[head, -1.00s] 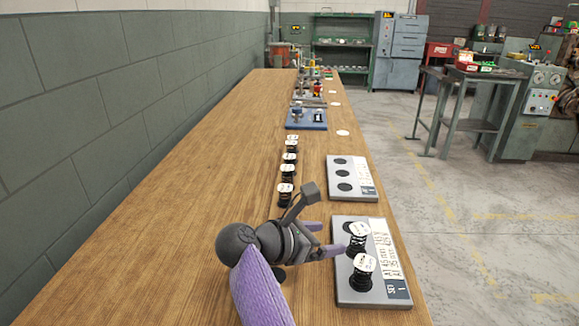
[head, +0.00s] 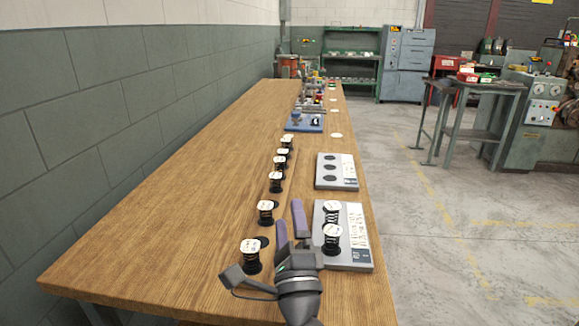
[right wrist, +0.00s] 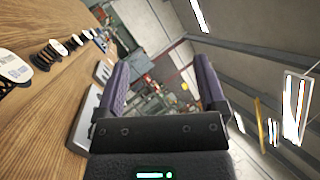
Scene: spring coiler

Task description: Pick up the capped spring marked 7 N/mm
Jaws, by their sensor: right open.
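Several black capped springs with white printed tops stand in a row on the bench; the nearest spring (head: 251,257) and the second spring (head: 265,213) are left of my right gripper (head: 290,220). Two more capped springs, a front one (head: 332,240) and a back one (head: 332,213), stand on the near grey plate (head: 358,262). The cap print is too small to read, so I cannot tell which is 7 N/mm. My right gripper is open and empty, between the row and the plate. In the right wrist view, nothing lies between its purple fingers (right wrist: 160,85). My left gripper is out of view.
A second grey plate (head: 349,172) with several dark empty round spots lies farther along. A blue fixture (head: 304,125) and other items stand beyond it. The wooden bench (head: 180,190) is clear left of the row; a wall runs along its left side.

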